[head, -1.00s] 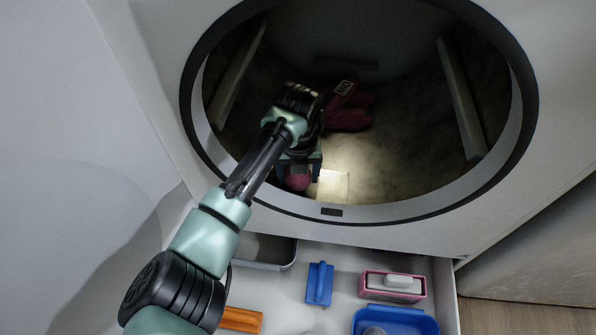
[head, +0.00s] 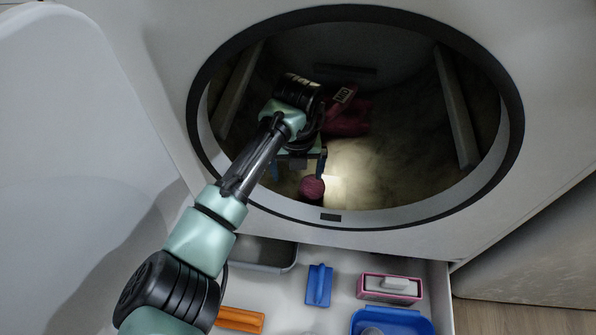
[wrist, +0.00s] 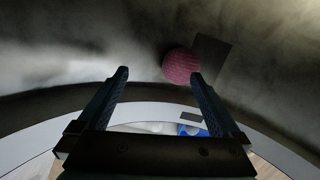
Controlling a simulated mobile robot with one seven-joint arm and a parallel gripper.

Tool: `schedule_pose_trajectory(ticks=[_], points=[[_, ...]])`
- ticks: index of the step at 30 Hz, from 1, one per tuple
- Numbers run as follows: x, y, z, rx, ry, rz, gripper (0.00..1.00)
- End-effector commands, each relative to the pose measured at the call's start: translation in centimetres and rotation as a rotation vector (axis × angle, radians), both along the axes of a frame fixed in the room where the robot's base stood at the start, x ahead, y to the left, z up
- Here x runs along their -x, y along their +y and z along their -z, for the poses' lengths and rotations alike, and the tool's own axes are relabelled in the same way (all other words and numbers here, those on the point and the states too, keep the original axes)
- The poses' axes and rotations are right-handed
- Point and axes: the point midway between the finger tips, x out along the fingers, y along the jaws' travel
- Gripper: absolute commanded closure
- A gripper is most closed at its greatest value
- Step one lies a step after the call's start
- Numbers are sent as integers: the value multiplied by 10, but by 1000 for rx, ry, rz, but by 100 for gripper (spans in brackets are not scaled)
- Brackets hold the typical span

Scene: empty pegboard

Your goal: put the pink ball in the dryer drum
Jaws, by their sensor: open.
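The pink ball (head: 312,188) lies on the drum floor just inside the front rim. In the wrist view the ball (wrist: 180,66) is just past the tip of the right finger, not between the fingers. My gripper (head: 298,172) is open and empty inside the dryer drum (head: 405,115), with its fingers spread in the wrist view (wrist: 158,78). In the head view the ball is just below the right finger; I cannot tell whether they touch.
A dark red cloth-like item (head: 348,115) lies deeper in the drum. Pale fins (head: 456,110) stand on the drum's sides. Below the opening, an open drawer holds a blue object (head: 319,285), a pink box (head: 390,288), a blue tray (head: 428,327) and an orange object (head: 240,319).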

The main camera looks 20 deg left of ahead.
Motion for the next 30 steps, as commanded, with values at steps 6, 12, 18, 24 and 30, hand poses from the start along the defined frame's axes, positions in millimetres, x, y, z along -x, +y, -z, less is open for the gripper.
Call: schedule_pose_trajectory(ticks=[6, 12, 18, 24, 30], points=[[5, -3, -52, 3, -1, 2, 0], [8, -5, -76, 3, -2, 1, 0], [8, -5, -83, 3, -2, 2, 0], [8, -5, -83, 3, -2, 2, 0], [8, -5, -83, 3, -2, 2, 0]])
